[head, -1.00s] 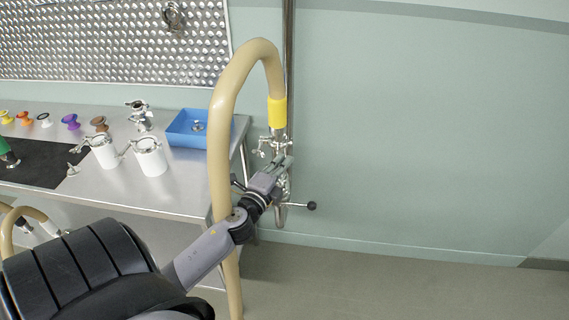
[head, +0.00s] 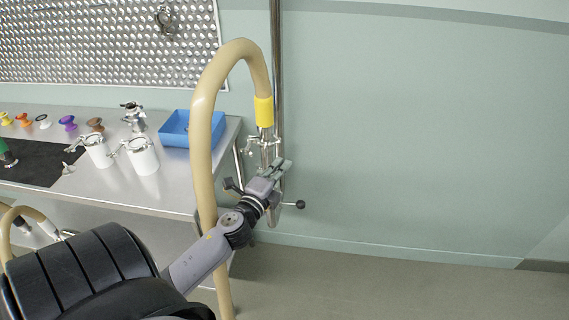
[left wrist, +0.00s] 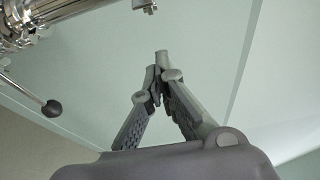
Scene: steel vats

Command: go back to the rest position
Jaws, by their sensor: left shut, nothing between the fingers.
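My left gripper (head: 280,168) is in front of the steel pipe fittings at the wall in the head view. In the left wrist view its fingers (left wrist: 158,75) meet at the tips with nothing between them, so it is shut and empty. The steel fitting (left wrist: 22,22) shows at the upper left of the wrist view, apart from the fingers. A valve lever with a black knob (left wrist: 52,108) sticks out below it; the knob also shows in the head view (head: 300,204). My right gripper is in neither view.
A beige hose (head: 202,130) with a yellow collar (head: 264,111) arches down to the fittings, close to my left arm. A steel table (head: 186,182) at the left bears a blue tray (head: 176,141), two white canisters and several coloured parts. The wall and floor at the right are clear.

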